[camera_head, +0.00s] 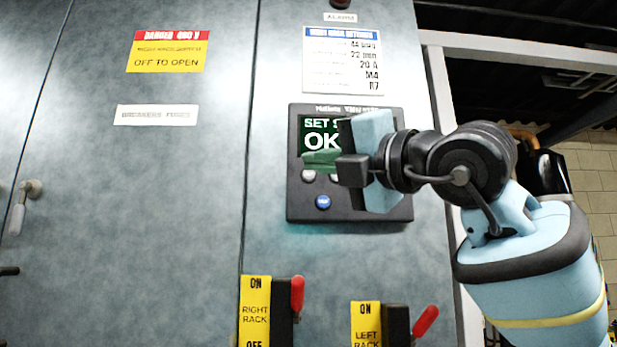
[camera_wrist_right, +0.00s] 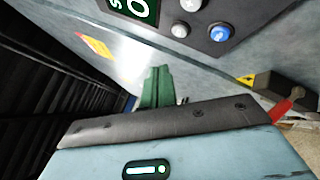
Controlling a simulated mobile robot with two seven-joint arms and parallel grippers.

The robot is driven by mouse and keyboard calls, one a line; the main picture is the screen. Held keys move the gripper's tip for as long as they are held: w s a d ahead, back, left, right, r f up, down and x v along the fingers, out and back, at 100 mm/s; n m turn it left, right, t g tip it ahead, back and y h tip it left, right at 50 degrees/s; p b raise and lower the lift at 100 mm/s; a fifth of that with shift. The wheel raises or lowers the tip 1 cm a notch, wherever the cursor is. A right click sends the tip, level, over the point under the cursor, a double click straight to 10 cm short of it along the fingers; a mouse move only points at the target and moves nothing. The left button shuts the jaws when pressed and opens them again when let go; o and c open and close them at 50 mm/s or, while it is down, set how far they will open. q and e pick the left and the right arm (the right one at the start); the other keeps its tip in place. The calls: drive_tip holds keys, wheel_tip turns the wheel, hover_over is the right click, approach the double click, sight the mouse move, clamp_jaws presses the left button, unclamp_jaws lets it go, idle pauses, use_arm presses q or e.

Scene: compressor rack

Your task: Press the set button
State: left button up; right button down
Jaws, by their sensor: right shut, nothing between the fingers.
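The dark control panel (camera_head: 300,213) is on the cabinet front, with a lit green display (camera_head: 316,133) reading "SET S…" and "OK", partly covered. Below the display are a grey button (camera_head: 308,176), another grey one mostly hidden by my gripper, and a blue button (camera_head: 323,202). The blue button (camera_wrist_right: 220,32) and two grey buttons (camera_wrist_right: 180,30) also show in the right wrist view. The lettering on the buttons is too small to read. My right gripper (camera_head: 318,161) is shut and empty, its green fingers (camera_wrist_right: 157,87) in front of the display's lower edge. Contact cannot be told. My left gripper is out of view.
Below the panel are two rack switches with red levers, right rack (camera_head: 297,294) and left rack (camera_head: 425,320). A red-and-yellow danger sign (camera_head: 168,50) and a white data plate (camera_head: 343,60) are on the cabinet. A door handle (camera_head: 22,205) sticks out at far left.

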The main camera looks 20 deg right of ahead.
drive_tip(key=shift+s+a, duration=0.25)
drive_tip(key=shift+s, duration=0.6)
drive_tip(key=shift+w+f, duration=0.1)
idle(0.3)
